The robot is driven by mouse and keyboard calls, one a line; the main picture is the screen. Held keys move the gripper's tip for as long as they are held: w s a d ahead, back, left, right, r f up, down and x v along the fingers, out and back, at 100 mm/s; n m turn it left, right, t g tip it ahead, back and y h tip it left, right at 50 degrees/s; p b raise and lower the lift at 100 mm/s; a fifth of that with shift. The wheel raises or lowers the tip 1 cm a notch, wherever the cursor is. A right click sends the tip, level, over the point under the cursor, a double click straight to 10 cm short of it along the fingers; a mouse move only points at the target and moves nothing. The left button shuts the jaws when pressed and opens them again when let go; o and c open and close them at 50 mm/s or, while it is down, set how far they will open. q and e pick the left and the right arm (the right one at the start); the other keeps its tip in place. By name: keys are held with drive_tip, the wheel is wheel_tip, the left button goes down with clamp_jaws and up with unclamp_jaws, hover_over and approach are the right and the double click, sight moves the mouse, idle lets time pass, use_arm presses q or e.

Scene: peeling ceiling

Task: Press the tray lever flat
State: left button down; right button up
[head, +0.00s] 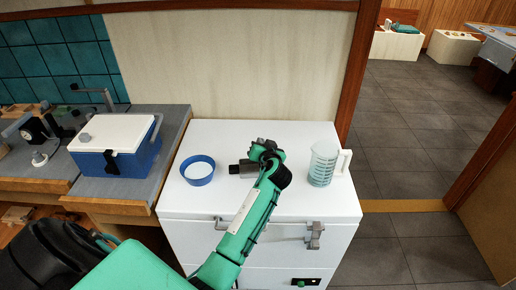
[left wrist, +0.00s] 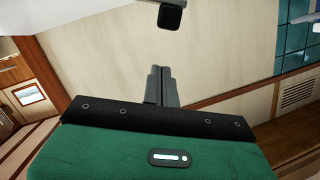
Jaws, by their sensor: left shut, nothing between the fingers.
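My left gripper (head: 266,150) is above the white cabinet top in the head view, between the blue bowl and the measuring jug. Its grey fingers (left wrist: 160,86) are shut and empty in the left wrist view. A black-ended lever-like part on a grey stem (left wrist: 170,17) shows near the fingertips in that view, apart from them in the picture. A dark block (head: 241,168) beside the gripper in the head view may be the same part. I cannot tell whether they touch. No tray shows clearly; my arm hides some of the cabinet top. My right gripper is not in view.
The white cabinet (head: 185,263) carries a blue bowl (head: 197,171) at left and a measuring jug (head: 323,164) at right. Its front has a latch (head: 315,235). A blue cool box (head: 113,143) stands on the bench at left. Open floor lies at right.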

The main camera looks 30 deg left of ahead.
use_arm(q)
drive_tip(key=f+n+b, duration=0.1)
drive_tip(key=f, duration=0.1)
drive_tip(key=s+a+f+n+b, duration=0.1)
drive_tip(key=f+b, duration=0.1)
drive_tip(key=s+a+f+h+b, duration=0.1)
drive_tip(key=f+b, duration=0.1)
drive_tip(key=shift+s+a+f+n, duration=0.2)
drive_tip(key=shift+s+a+n, duration=0.05)
drive_tip(key=shift+n, duration=0.15)
drive_tip(key=shift+s+a+f+n+t+h+b, duration=0.25)
drive_tip(key=shift+a+f+n+t+h+b, duration=0.1)
drive_tip(key=shift+n+t+b, duration=0.3)
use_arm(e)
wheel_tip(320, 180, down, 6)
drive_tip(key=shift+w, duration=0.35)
use_arm(q)
drive_tip(key=shift+r+g, duration=0.1)
drive_tip(key=shift+g, duration=0.15)
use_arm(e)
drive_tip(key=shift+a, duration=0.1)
